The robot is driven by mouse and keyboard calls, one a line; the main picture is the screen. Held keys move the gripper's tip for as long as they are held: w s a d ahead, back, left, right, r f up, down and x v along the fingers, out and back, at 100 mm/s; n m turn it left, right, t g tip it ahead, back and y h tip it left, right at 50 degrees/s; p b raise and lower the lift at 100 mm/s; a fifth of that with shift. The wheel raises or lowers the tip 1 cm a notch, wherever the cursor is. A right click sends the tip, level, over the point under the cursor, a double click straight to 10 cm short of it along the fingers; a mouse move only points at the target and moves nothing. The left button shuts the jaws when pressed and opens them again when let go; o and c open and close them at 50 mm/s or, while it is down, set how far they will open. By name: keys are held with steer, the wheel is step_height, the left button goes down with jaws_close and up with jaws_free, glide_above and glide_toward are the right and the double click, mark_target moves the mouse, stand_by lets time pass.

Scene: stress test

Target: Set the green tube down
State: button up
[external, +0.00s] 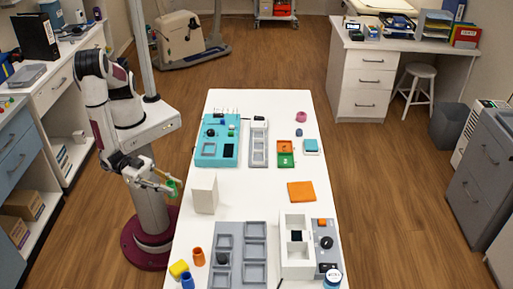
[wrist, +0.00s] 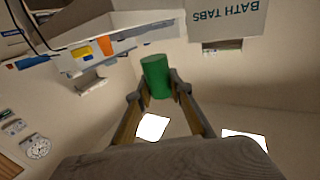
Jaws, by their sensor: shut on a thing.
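My gripper (external: 168,184) is shut on the green tube (external: 173,188) and holds it in the air by the left long edge of the white table (external: 253,201). In the wrist view my gripper (wrist: 158,92) has its two fingers on either side of the green tube (wrist: 156,74), which sticks out beyond the fingertips. The wrist picture is upside down, with the table edge at upper left.
A white box (external: 204,194) stands close right of the tube; its "BATH TABS" lettering (wrist: 226,18) shows in the wrist view. Orange (external: 198,257), yellow (external: 179,269) and blue (external: 187,281) tubes are at the front left. Bare tabletop lies around the orange square (external: 301,191).

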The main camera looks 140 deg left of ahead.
steer(key=w+d+r+m+g+h, duration=0.1)
steer(key=w+d+r+m+h, duration=0.4)
steer(key=w+h, duration=0.3)
steer(key=w+d+r+m+g+h, duration=0.1)
steer(key=w+d+r+m+h, duration=0.4)
steer(key=w+d+h, duration=0.3)
steer(key=shift+w+r+m+g, duration=0.35)
steer(key=shift+w+r, duration=0.35)
steer(key=shift+w, duration=0.5)
steer(key=shift+o, duration=0.2)
steer(key=shift+w+d+r+m+g+h, duration=0.1)
steer(key=shift+w+r+m+g+h, duration=0.2)
steer(key=shift+m+g+h, duration=0.2)
steer(key=shift+w+d+r+m+g+h, duration=0.15)
steer(key=shift+r+m+g+h, duration=0.15)
steer(key=shift+h, duration=0.3)
steer(key=w+a+f+m+g+h, duration=0.1)
steer(key=a+f+m+g+h, duration=0.3)
steer(key=a, duration=0.6)
step_height(320, 180, down, 2)
steer(key=shift+w+f+m+g, duration=0.15)
steer(key=shift+w+m+g, duration=0.3)
steer(key=shift+g, duration=0.8)
steer(key=shift+s, duration=0.1)
steer(key=shift+f, duration=0.1)
